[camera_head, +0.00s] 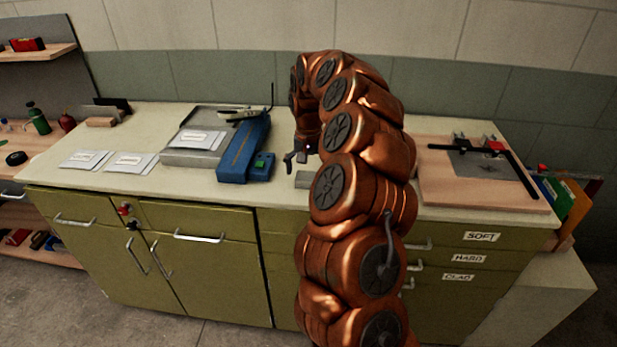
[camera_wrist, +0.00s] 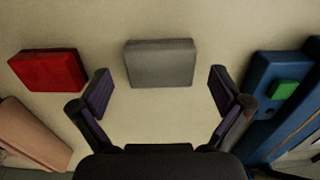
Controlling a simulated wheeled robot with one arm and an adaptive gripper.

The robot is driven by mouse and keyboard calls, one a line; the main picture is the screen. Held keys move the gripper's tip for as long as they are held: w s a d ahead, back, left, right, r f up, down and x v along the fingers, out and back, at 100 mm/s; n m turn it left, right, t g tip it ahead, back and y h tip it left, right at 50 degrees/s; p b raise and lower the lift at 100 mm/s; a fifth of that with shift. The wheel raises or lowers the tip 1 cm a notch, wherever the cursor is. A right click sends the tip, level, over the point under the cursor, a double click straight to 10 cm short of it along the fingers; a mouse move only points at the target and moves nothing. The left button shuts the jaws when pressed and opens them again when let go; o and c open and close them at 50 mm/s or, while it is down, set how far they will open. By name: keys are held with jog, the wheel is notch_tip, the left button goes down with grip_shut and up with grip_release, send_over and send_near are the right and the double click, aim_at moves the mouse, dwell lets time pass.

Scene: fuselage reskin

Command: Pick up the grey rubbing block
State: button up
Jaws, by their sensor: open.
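The grey rubbing block (camera_wrist: 160,63) lies flat on the pale worktop in the wrist view, centred just beyond my gripper. My gripper (camera_wrist: 161,88) is open and empty, with one finger on each side of the block's near end and clear gaps to both sides. In the head view my gripper (camera_head: 298,158) points down over the worktop at the middle of the cabinet. A grey block (camera_head: 303,179) shows just below it there, partly hidden by my arm.
In the wrist view a red block (camera_wrist: 47,70) lies left of the grey one, a tan block (camera_wrist: 30,135) at lower left. The blue tool with a green button (camera_wrist: 283,90) is at right; it also shows in the head view (camera_head: 240,155). A wooden board (camera_head: 450,185) lies right of my arm.

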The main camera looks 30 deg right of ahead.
notch_tip(320, 180, down, 2)
jog(key=shift+f, duration=0.15)
jog(key=c, duration=1.1)
jog(key=shift+r+b, duration=0.4)
jog(key=shift+r, duration=0.55)
jog(key=shift+s+r+b, duration=0.1)
jog(key=shift+r+b, duration=0.2)
jog(key=shift+r, duration=0.5)
jog(key=shift+s+a+r+b, duration=0.25)
jog(key=shift+s+a+b, duration=0.55)
jog(key=shift+s, duration=1.7)
jog(key=shift+s+a+r+b, duration=0.25)
jog(key=shift+s+a+b, duration=0.55)
jog(key=shift+s, duration=1.75)
jog(key=shift+s+a+r+b, duration=0.25)
jog(key=shift+s+a+b, duration=0.5)
jog(key=shift+s, duration=1.75)
